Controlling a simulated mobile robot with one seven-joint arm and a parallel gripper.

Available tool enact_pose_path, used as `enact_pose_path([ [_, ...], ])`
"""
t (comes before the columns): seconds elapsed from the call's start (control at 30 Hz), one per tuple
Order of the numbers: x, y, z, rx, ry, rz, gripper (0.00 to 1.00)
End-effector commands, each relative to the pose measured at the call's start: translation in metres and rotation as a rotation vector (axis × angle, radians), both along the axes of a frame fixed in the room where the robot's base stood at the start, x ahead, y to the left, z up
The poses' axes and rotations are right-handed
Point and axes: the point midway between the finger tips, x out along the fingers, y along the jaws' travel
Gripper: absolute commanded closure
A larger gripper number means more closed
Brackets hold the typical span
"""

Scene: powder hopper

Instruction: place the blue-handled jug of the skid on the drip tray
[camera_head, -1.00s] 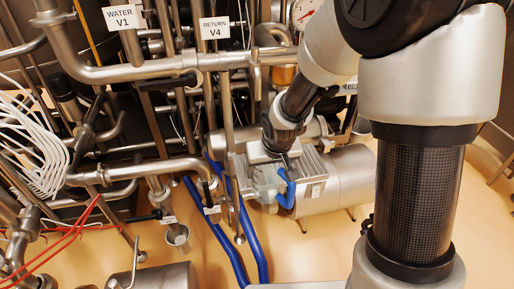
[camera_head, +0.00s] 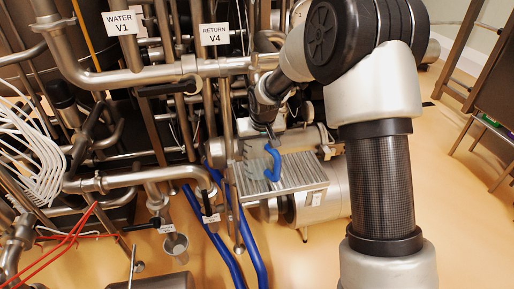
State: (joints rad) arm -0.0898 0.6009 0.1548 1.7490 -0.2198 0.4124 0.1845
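The blue-handled jug has a clear, pale body (camera_head: 252,153) and a bright blue handle (camera_head: 273,163) on its right side. It looks upright and overlaps the left part of the drip tray in the picture. The drip tray (camera_head: 304,174) is a ribbed metal plate in the middle of the view. My gripper (camera_head: 270,138) is small and dark at the top of the blue handle and appears shut on it. The fingertips are hard to make out. I cannot tell how large the gap is between the jug's base and the tray.
Steel pipes with the WATER V1 sign (camera_head: 120,23) and RETURN V4 sign (camera_head: 214,35) stand left and behind. Blue hoses (camera_head: 217,235) run down left of the tray. A small metal cup (camera_head: 175,244) is at lower left. Open floor lies right of my arm.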

Motion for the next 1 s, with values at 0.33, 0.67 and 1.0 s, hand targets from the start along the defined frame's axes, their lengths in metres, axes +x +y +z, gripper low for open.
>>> enact_pose_path([
  [0.33, 0.000, 0.000, -0.003, 0.000, -0.001, 0.000, 0.13],
  [0.67, 0.000, 0.000, -0.001, 0.000, -0.001, 0.000, 0.09],
  [1.0, -0.018, -0.004, 0.052, 0.000, -0.005, -0.001, 0.09],
])
